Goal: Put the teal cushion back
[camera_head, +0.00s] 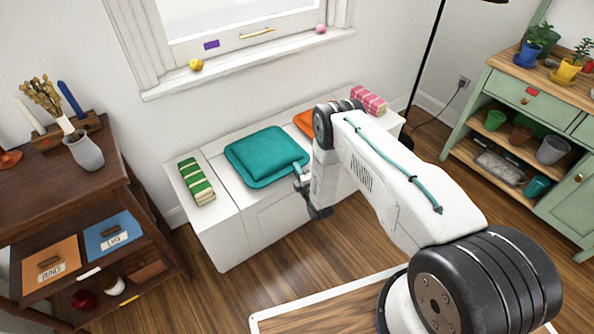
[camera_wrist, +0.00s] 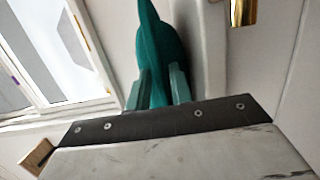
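The teal cushion (camera_head: 262,152) lies roughly flat at the top of the white bench (camera_head: 228,222) under the window. I cannot tell whether it rests fully on the bench or is slightly raised. My gripper (camera_head: 301,181) is at its right front edge. In the wrist view, my gripper (camera_wrist: 158,90) has its two fingers on either side of the cushion's edge (camera_wrist: 155,50), with teal filling the gap, so it looks shut on it. An orange cushion (camera_head: 304,121) lies farther right on the bench, partly hidden by my arm.
A green striped bundle (camera_head: 196,182) and a pink one (camera_head: 368,100) lie at the bench's ends. A dark wooden table (camera_head: 85,205) stands left, a green shelf unit (camera_head: 530,130) right. The floor before the bench is partly clear.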

